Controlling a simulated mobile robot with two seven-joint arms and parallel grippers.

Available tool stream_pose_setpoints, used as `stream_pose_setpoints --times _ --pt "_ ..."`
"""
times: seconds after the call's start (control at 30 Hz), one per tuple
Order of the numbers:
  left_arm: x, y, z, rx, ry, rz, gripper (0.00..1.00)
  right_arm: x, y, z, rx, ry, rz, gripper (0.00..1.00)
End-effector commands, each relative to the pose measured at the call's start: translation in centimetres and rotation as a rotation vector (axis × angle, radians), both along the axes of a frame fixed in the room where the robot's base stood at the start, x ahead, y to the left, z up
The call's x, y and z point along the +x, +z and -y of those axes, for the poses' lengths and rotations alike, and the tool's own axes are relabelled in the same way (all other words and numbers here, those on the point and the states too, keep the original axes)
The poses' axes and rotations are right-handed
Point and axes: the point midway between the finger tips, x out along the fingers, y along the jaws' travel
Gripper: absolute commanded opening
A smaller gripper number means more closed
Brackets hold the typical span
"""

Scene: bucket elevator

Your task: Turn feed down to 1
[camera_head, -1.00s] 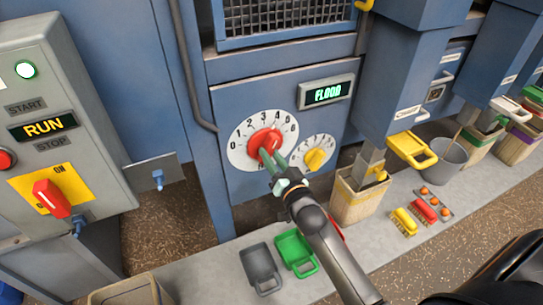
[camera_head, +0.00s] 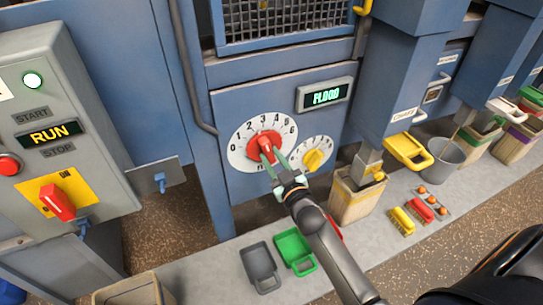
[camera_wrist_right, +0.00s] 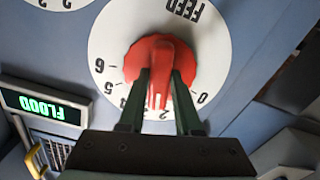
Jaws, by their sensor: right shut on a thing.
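The red feed knob (camera_head: 262,142) sits at the middle of a white dial (camera_head: 236,154) numbered 0 to 6 on the blue machine front. My right gripper (camera_head: 270,157) is shut on the knob, with its two green fingers on either side of the knob's raised grip. In the right wrist view the knob (camera_wrist_right: 143,56) shows upside down with the FEED label above it, and the gripper (camera_wrist_right: 160,88) grasps its ridge. The fingers partly hide the numbers, so I cannot tell the exact setting. A green-lit display (camera_head: 325,95) reads FLOOD. My left gripper is not in view.
A smaller dial with a yellow knob (camera_head: 313,159) is close to the right of the feed dial. A control panel at left has a RUN display (camera_head: 50,133) and a red switch (camera_head: 58,202). Grey (camera_head: 260,266) and green (camera_head: 294,250) scoops lie below.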

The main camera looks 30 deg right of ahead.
Motion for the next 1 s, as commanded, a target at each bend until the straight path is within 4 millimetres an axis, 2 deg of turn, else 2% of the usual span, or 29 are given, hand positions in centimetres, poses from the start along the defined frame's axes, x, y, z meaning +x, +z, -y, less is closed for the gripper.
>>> stream_pose_setpoints --times 0.5,1.0 --pt "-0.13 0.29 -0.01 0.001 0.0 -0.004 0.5 -0.02 0.05 0.18 -0.438 0.0 -0.026 0.0" --pt "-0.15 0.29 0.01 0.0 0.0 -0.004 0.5 -0.03 0.1 0.24 -0.611 0.001 -0.036 0.0"
